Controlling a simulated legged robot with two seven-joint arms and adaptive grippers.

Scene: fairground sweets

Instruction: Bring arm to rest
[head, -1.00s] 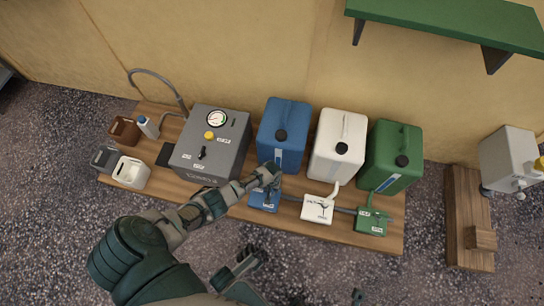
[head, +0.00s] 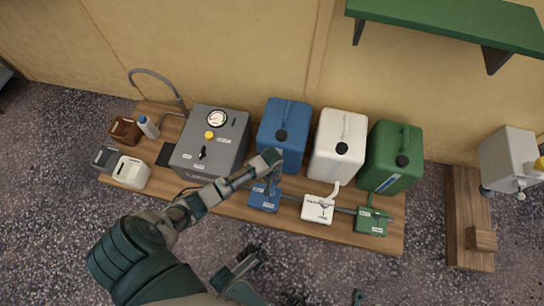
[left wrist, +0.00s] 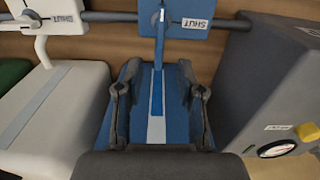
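My left gripper (head: 270,160) is in front of the blue canister (head: 287,125), above and behind the blue valve box (head: 264,200). In the left wrist view its two dark fingers (left wrist: 157,92) stand apart with nothing held between them. The blue canister (left wrist: 128,125) with its pale level strip lies beyond the fingers; whether they touch it I cannot tell. The blue valve box (left wrist: 190,22) shows at the top of that view, its label reading SHUT.
A grey machine (head: 212,145) with a gauge stands left on the wooden pallet (head: 330,238). White (head: 338,148) and green (head: 390,160) canisters stand to the right, each with its valve box. A green shelf (head: 450,22) overhangs the back right. The ground in front is clear.

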